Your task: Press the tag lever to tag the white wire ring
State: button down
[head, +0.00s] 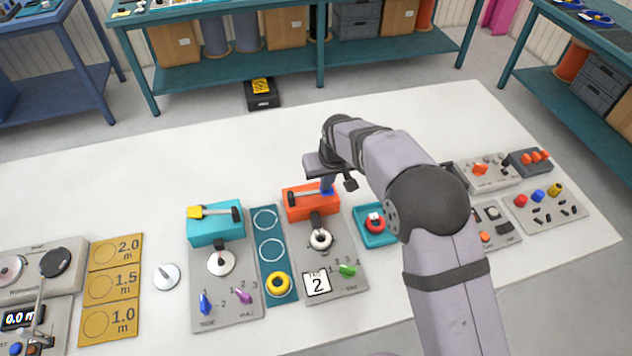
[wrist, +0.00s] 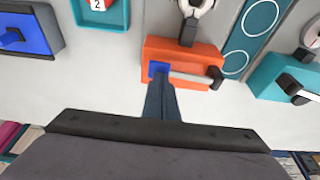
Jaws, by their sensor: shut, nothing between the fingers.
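The orange tag unit (head: 312,207) stands at the back of a grey panel, with a pale lever bar across it. The lever's blue end (wrist: 158,69) lies at the right in the head view, its black pivot (wrist: 215,78) at the other end. The white wire ring (head: 320,239) sits on the panel just in front of the unit, and part of it shows in the wrist view (wrist: 196,5). My gripper (head: 327,189) is shut and empty, pointing down with its tips at the lever's blue end. I cannot tell whether they touch it.
A teal tray (head: 392,239) holding a red ring stands right of the panel. A teal strip (head: 265,261) with a yellow ring and a teal unit (head: 204,234) with a yellow-ended lever lie left. A display (head: 317,283) reads 2, beside a green knob (head: 347,270). White table is clear behind.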

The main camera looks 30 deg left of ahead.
notch_tip(320, 180, up, 11)
jog(key=p, duration=0.6)
jog(key=shift+p, duration=0.4)
jog(key=shift+w, duration=0.1)
